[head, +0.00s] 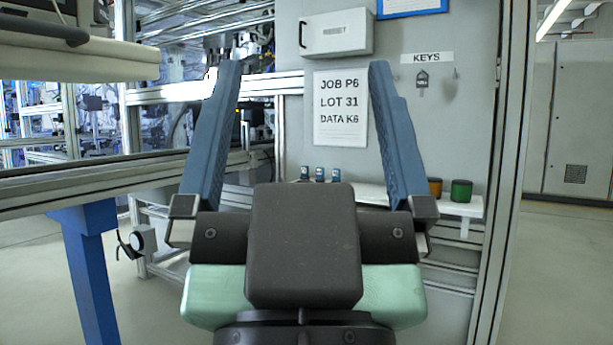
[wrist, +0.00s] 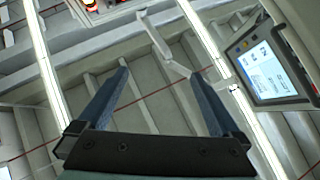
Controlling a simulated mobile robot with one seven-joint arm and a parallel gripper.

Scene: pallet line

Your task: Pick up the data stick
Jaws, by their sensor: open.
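Three small blue-topped upright pieces (head: 320,174) stand in a row on a white shelf (head: 460,206) in the head view, between my fingers and beyond them. They look like data sticks, but they are too small to read any marks. Their lower parts are hidden behind my gripper's body. My gripper (head: 304,68) is open and empty, its two blue fingers spread wide and pointing up and away. The wrist view also shows my gripper (wrist: 158,75) open with nothing between the fingers, and no data stick shows there.
A sheet (head: 340,109) on the grey panel reads JOB P6, LOT 31, DATA K6. An orange pot (head: 435,187) and a green pot (head: 461,191) stand on the shelf's right. A key (head: 422,82) hangs under a KEYS label. A metal frame and blue post (head: 90,265) stand left.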

